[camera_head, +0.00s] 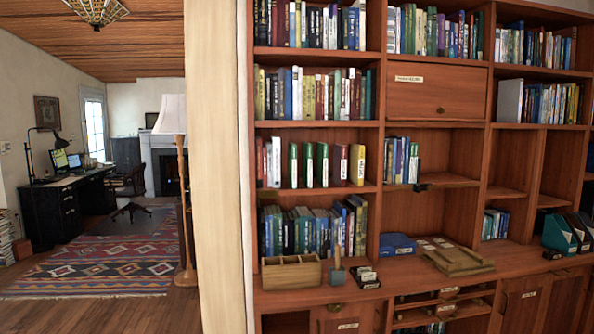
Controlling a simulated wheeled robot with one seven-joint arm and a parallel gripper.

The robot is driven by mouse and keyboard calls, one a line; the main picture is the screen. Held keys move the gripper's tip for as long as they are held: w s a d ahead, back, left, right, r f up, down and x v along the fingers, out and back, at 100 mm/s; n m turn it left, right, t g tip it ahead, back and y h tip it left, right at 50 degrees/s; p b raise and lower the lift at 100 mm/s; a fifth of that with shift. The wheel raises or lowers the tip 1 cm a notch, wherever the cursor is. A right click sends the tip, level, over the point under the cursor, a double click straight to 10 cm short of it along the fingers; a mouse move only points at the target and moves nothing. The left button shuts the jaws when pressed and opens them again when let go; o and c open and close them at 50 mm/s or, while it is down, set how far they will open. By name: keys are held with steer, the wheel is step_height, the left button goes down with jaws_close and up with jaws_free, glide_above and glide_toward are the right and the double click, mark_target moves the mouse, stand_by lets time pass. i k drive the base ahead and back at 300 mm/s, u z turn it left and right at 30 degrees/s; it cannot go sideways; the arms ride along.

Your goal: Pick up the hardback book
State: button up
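Many upright books fill the shelves of a wooden bookcase (440,112). Which one is the hardback book cannot be told. One shelf holds a spaced group with red, white and green spines (307,165). To its right, a short row of blue and green books (400,160) stands in the middle bay. A lower shelf holds a row of dark and green books (312,230), some leaning. A blue flat item (397,245), maybe a book or box, lies on the counter ledge. My gripper is not in view.
The ledge holds a wooden compartment box (291,272), a stamp-like wooden tool (336,270), a wooden tray (458,261) and dark teal file holders (560,233). A cream wall edge (217,160) borders the left. Beyond it are a floor lamp (172,115), desk (70,200) and rug (100,268).

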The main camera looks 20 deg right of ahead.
mark_target(340, 151)
steer(key=z, duration=0.55)
steer(key=i, duration=0.3)
steer(key=z, duration=0.7)
steer(key=i, duration=0.9)
steer(key=u, duration=0.6)
steer(key=i, duration=0.6)
steer(key=u, duration=0.7)
